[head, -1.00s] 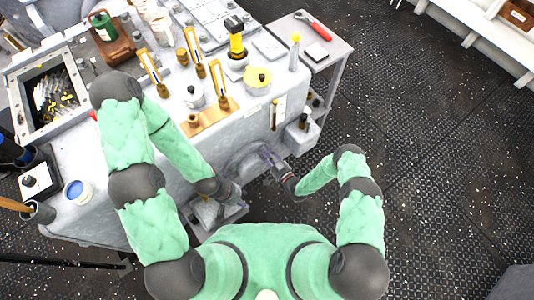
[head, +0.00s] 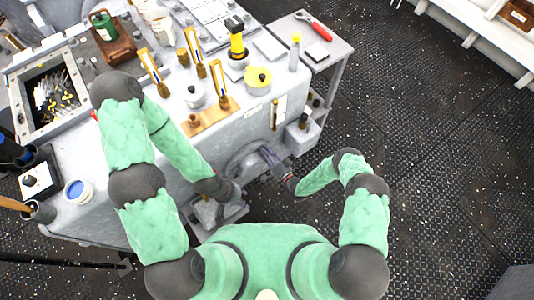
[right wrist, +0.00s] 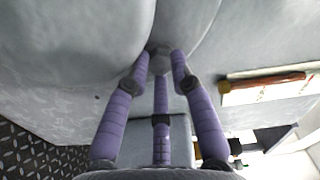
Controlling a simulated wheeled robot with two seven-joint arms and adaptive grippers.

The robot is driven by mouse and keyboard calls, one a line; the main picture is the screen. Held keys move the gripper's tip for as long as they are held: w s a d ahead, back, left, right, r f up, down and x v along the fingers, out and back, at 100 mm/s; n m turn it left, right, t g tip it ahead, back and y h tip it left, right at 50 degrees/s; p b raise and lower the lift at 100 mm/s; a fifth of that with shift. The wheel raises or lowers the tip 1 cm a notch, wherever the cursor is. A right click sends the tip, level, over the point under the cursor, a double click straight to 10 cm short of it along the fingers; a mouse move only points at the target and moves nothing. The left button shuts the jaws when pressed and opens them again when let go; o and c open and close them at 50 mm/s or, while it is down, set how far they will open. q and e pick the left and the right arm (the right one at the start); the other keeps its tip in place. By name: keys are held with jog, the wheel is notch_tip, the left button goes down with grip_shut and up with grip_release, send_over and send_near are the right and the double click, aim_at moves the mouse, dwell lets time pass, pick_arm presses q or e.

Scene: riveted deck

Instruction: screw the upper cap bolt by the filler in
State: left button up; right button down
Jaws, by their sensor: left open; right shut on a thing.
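My right gripper (head: 265,151) is at the front side of the big grey machine block (head: 240,135), by a round boss. In the right wrist view, its purple fingers (right wrist: 160,62) are shut on a small grey cap bolt (right wrist: 160,52) against the grey housing. The bolt's thread is hidden, so I cannot tell how deep it sits. My left gripper (head: 237,194) is open and lower, near the grey step at the block's foot; its fingers are hard to make out. I cannot pick out the filler with certainty.
A grey box (head: 298,138) stands farther right. Bottles and tools crowd the block's top. The floor at right is clear.

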jog(key=shift+w+d+r+m, duration=0.15)
jog(key=shift+w+d+m, duration=0.2)
jog(key=shift+m, duration=0.25)
jog(key=c, duration=1.3)
grip_release()
jog(key=shift+c, duration=0.2)
jog(key=shift+s, duration=0.1)
jog(key=shift+s+a, duration=0.2)
jog(key=shift+a, duration=0.05)
